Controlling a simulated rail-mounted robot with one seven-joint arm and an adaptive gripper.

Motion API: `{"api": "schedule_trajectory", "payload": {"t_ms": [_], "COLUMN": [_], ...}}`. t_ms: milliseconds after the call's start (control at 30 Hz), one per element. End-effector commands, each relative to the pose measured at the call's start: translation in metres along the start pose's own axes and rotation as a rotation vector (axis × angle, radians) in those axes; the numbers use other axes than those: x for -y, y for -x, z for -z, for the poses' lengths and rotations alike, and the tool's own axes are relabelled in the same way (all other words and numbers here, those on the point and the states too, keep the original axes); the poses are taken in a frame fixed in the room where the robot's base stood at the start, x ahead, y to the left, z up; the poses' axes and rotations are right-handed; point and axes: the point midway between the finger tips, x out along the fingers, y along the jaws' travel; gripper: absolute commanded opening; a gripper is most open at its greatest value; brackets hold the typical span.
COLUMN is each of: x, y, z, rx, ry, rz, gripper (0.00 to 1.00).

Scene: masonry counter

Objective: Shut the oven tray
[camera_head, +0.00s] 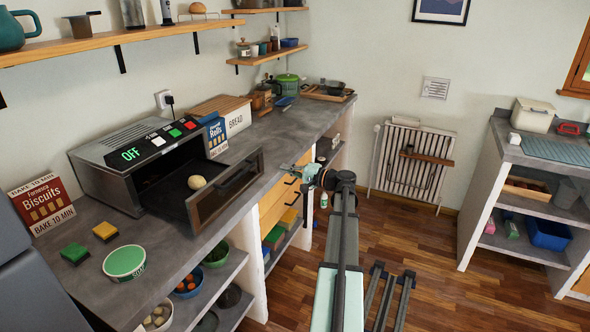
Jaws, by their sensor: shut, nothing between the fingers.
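The oven (110,163) stands on the grey counter at the left, its panel showing green "OFF". Its dark tray, with a framed glass front (225,190), is pulled out to the right, over the counter's front edge. A round, pale bun-like item (197,182) lies in the tray. My gripper (291,168) is shut and empty. It is to the right of the tray front, apart from it as far as I can see, near the counter's front edge. My arm reaches up from the bottom of the view.
A biscuits box (42,204), yellow and green sponges (75,253) and a green-rimmed round tub (124,262) are on the counter before the oven. A rolls box (215,137) and bread bin (236,120) stand behind the tray. Open floor (425,250) lies to the right.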

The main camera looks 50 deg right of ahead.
Motion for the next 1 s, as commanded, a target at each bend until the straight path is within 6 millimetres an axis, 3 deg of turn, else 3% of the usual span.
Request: {"api": "schedule_trajectory", "payload": {"t_ms": [200,433,1000], "x": [0.003,0.002,0.0], "y": [-0.044,-0.074,-0.083], "z": [0.001,0.0,0.0], "rx": [0.002,0.002,0.0], "ry": [0.0,0.0,0.001], "rz": [0.0,-0.001,-0.001], "gripper": [0.0,0.0,0.0]}}
